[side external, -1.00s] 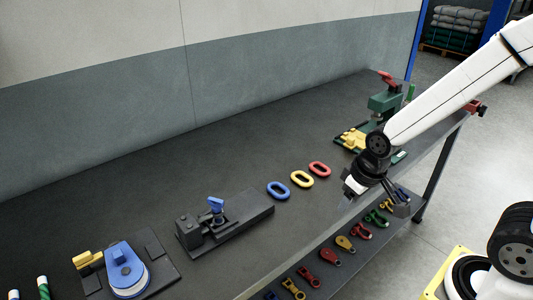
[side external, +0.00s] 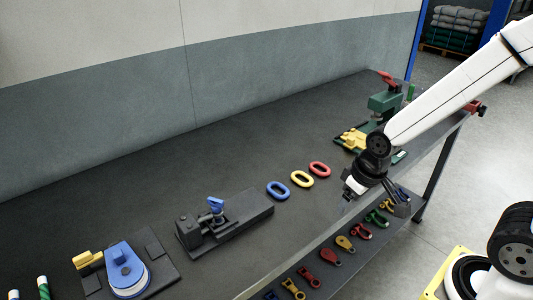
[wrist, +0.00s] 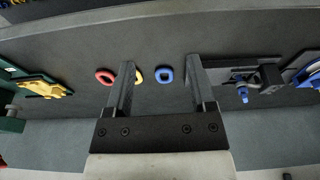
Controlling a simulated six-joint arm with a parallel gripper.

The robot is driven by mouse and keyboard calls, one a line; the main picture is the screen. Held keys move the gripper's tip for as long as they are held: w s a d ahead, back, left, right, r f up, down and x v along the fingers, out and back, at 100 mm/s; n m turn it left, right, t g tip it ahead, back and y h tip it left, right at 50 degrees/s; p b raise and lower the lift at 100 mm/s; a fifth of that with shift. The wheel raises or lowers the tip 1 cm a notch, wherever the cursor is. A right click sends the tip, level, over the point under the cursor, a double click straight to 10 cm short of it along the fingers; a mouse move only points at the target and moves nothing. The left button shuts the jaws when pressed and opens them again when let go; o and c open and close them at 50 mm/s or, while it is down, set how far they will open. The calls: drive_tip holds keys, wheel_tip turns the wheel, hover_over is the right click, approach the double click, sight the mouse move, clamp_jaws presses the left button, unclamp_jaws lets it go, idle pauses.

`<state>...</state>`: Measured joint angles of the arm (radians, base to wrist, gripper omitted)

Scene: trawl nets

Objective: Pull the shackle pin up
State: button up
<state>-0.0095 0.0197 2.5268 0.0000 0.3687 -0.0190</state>
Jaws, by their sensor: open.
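The shackle pin (side external: 216,204) has a blue head and stands upright in a dark fixture (side external: 249,208) left of centre on the bench. In the wrist view the blue pin (wrist: 242,92) shows at the right, beside its dark block. My gripper (side external: 346,201) hangs near the bench's front edge, well to the right of the pin and apart from it. In the wrist view my gripper (wrist: 160,68) has its two fingers spread wide with nothing held between them. How the pin sits inside the fixture is hidden.
Blue (side external: 278,190), yellow (side external: 302,179) and red (side external: 320,169) links lie between the fixture and my gripper. A blue-topped device (side external: 127,265) stands at the front left, a green press (side external: 385,103) at the far right. A lower shelf along the front holds several coloured shackles and blocks.

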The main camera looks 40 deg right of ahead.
drive_tip(key=w+a+r+n+g, duration=0.1)
drive_tip(key=w+a+n, duration=0.25)
drive_tip(key=w, duration=0.45)
drive_tip(key=w+a+r+n, duration=0.1)
drive_tip(key=w+a+n, duration=0.2)
drive_tip(key=w+a, duration=0.35)
drive_tip(key=n+g, duration=0.2)
drive_tip(key=n, duration=0.4)
hover_over(214, 200)
drive_tip(key=shift+d+f, duration=0.1)
drive_tip(key=shift+f, duration=0.1)
drive_tip(key=shift+f, duration=3.9)
clamp_jaws()
drive_tip(key=shift+r, duration=0.1)
